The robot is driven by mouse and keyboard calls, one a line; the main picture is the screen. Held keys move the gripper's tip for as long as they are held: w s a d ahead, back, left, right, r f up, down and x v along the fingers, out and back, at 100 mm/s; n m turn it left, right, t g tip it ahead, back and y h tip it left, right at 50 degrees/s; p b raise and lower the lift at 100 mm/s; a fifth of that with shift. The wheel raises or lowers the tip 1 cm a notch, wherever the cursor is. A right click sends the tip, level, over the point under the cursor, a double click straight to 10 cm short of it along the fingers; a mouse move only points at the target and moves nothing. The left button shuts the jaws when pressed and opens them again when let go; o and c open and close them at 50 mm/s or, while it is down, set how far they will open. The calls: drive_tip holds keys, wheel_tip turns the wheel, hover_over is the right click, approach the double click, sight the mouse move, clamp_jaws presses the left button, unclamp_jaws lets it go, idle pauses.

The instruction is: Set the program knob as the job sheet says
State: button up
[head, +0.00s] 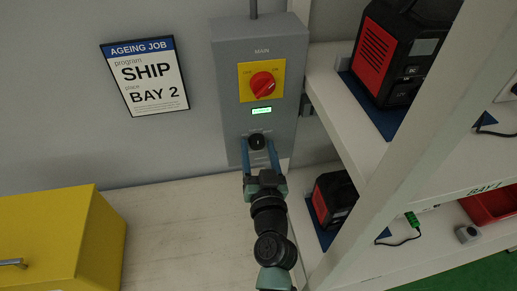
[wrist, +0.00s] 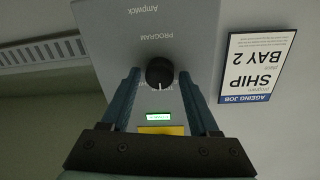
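The job sheet (head: 145,76) on the wall reads "AGEING JOB, program SHIP, place BAY 2"; it shows upside down in the wrist view (wrist: 257,67). The black program knob (head: 257,142) is low on the grey control box (head: 229,62). In the wrist view the knob (wrist: 159,72) has a small pale mark on the side facing the lit green display (wrist: 158,115); its position labels are too small to read. My gripper (wrist: 160,76) is open, with one blue finger on each side of the knob and visible gaps between.
A red MAIN switch (head: 262,85) on a yellow plate sits above the display. A yellow box (head: 62,238) stands on the pale bench (head: 172,228) at left. A white shelf post (head: 390,150) and shelves with red-black units (head: 392,55) are close at right.

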clamp_jaws()
drive_tip(key=m, duration=0.5)
drive_tip(key=shift+p, duration=0.4)
drive_tip(key=shift+m+g+p, duration=0.3)
drive_tip(key=shift+m, duration=2)
drive_tip(key=shift+o, duration=1.5)
unclamp_jaws()
